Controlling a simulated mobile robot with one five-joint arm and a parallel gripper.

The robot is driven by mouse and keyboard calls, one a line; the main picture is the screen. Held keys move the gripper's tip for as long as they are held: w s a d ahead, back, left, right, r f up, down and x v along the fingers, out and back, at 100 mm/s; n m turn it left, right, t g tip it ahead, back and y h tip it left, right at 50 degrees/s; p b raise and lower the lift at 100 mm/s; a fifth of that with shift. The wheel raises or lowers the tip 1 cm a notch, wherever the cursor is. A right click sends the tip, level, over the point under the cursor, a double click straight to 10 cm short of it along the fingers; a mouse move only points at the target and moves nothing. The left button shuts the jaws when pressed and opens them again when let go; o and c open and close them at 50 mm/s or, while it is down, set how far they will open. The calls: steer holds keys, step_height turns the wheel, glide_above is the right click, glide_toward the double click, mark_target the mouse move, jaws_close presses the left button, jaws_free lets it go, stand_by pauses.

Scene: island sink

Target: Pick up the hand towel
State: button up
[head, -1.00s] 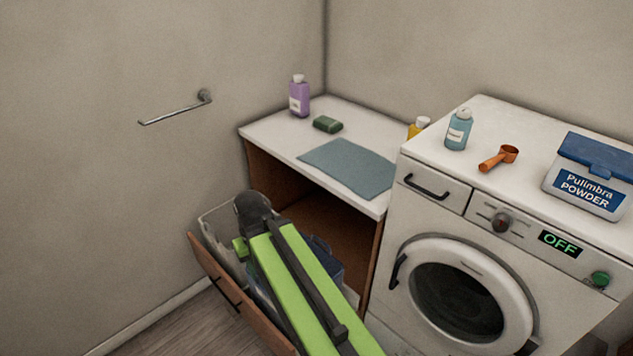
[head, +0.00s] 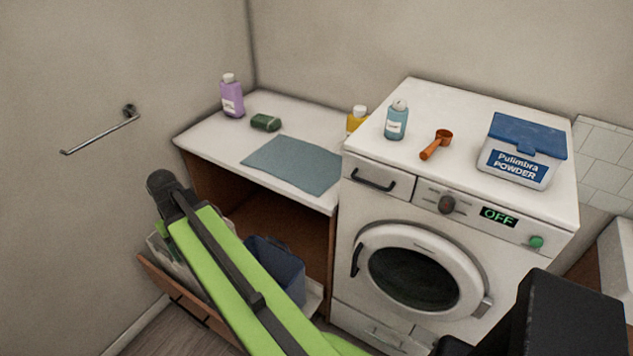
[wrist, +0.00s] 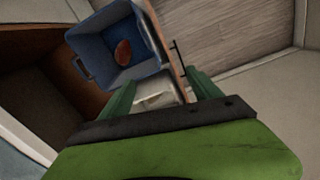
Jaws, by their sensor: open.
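A flat blue-grey cloth, which looks like the hand towel (head: 293,163), lies spread on the white counter (head: 210,143) left of the washing machine in the head view. My gripper (wrist: 162,92) shows in the wrist view with its two green fingers apart and nothing between them. It points down over the pulled-out drawer area, away from the cloth. A bluish-grey patch at the wrist view's lower left cannot be identified surely.
Below the counter, a drawer (head: 180,300) is pulled out, with a blue bin (head: 277,268) holding a reddish item (wrist: 123,52). A purple bottle (head: 232,97) and green block (head: 265,122) stand behind the cloth. The washing machine (head: 365,215) is right. A bare towel bar (head: 100,134) is left.

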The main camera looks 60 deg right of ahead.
steer(key=s+d+r+m+p, duration=0.15)
steer(key=d+r, duration=0.25)
steer(key=d, duration=0.6)
steer(key=s+d+r+m+p, duration=0.1)
steer(key=s+d+r+p, duration=0.2)
steer(key=d, duration=0.7)
step_height(320, 180, up, 5)
steer(key=m+p, duration=0.2)
steer(key=p, duration=0.3)
glide_above(317, 194)
step_height(317, 194, down, 10)
steer(key=b, duration=1)
steer(key=shift+d, duration=0.1)
steer(key=shift+f, duration=0.15)
jaws_close()
step_height(317, 194, up, 30)
steer(key=p, duration=2.9)
steer(key=shift+p, duration=0.35)
